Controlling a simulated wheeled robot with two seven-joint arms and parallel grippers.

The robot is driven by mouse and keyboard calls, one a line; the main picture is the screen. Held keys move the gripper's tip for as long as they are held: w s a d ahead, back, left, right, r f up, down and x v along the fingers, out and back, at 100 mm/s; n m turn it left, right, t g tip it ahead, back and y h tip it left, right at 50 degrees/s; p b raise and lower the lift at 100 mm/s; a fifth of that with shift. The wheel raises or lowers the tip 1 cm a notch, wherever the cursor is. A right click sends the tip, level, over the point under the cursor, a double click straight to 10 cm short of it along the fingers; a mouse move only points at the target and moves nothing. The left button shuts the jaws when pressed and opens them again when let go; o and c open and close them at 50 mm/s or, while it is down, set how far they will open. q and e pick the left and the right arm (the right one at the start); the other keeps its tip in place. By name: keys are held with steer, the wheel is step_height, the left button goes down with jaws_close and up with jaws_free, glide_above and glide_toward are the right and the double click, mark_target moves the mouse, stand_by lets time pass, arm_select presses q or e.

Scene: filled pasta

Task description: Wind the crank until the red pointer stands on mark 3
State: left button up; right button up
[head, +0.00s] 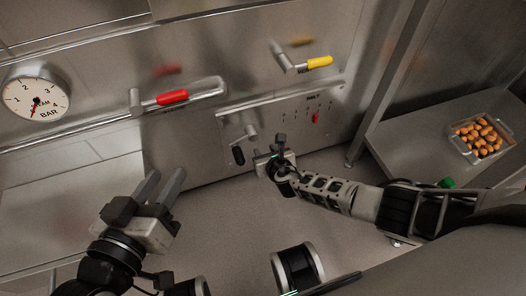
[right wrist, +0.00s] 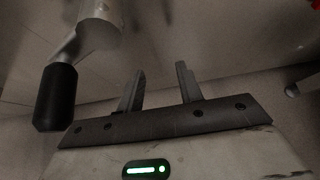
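The crank (head: 250,133) sticks out of the steel panel, with a metal hub and arm and a black grip (head: 238,156) hanging at the lower left. In the right wrist view the black grip (right wrist: 56,97) is left of the fingers, apart from them. The red pointer (head: 316,118) is on the panel's row of marks, right of the middle; the numbers are too small to read. My right gripper (head: 263,158) is just right of the crank grip; its fingers (right wrist: 158,78) are open and empty. My left gripper (head: 162,183) is open and empty, lower left.
A red-handled lever (head: 173,97) and a yellow-handled lever (head: 319,63) stick out of the wall above. A round BAR gauge (head: 35,92) is at the left. A tray of filled pasta (head: 455,134) stands on the right-hand steel table (head: 410,130).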

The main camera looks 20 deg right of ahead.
steer(key=shift+o, duration=1.3)
steer(key=shift+a, duration=0.1)
steer(key=shift+s+r, duration=0.1)
